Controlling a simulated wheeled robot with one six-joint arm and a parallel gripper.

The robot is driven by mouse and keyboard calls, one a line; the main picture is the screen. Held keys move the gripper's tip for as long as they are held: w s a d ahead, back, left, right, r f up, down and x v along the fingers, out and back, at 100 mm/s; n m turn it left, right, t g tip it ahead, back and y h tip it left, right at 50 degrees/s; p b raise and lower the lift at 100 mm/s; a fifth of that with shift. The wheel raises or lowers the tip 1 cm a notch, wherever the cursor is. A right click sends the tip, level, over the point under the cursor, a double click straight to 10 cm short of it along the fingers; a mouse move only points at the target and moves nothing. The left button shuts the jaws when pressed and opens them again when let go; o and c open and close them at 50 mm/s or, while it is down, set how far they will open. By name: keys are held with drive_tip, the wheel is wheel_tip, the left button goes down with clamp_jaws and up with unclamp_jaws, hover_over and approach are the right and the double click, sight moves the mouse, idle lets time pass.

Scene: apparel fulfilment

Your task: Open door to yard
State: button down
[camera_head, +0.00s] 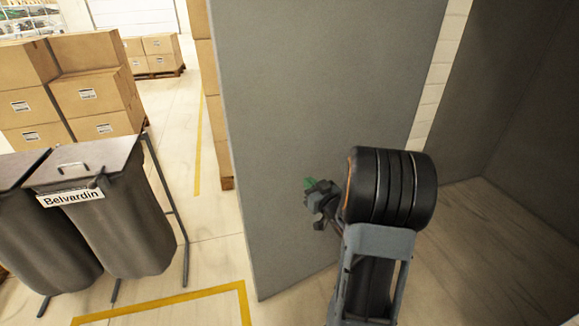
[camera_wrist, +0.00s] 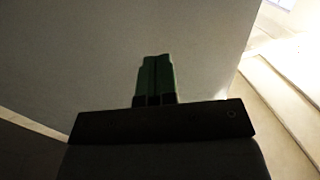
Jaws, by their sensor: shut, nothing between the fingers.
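A large flat grey panel (camera_head: 310,110) stands upright in the middle of the head view. It may be the door or a partition; I see no handle or hinge on it. My gripper (camera_head: 309,184) is in front of this panel, with green fingertips pointing left. In the wrist view my gripper (camera_wrist: 156,62) is shut and empty, its green fingers together. The grey surface (camera_wrist: 90,60) fills most of the wrist view behind the fingers. I cannot tell whether the fingers touch it.
Two grey bins stand at the left, one (camera_head: 125,215) labelled "Belvardin", on a metal frame. Stacked cardboard boxes (camera_head: 90,95) are behind them, with a loaded pallet (camera_head: 155,55) farther back. Clear floor (camera_head: 215,220) with yellow lines runs left of the panel. Dark grey walls (camera_head: 540,130) enclose the right side.

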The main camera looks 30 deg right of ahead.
sight(284, 157)
drive_tip(key=w, duration=0.4)
drive_tip(key=w+p, duration=0.1)
drive_tip(key=w, duration=0.3)
drive_tip(key=w+p, duration=0.1)
drive_tip(key=w, duration=0.3)
drive_tip(key=shift+w+a, duration=0.3)
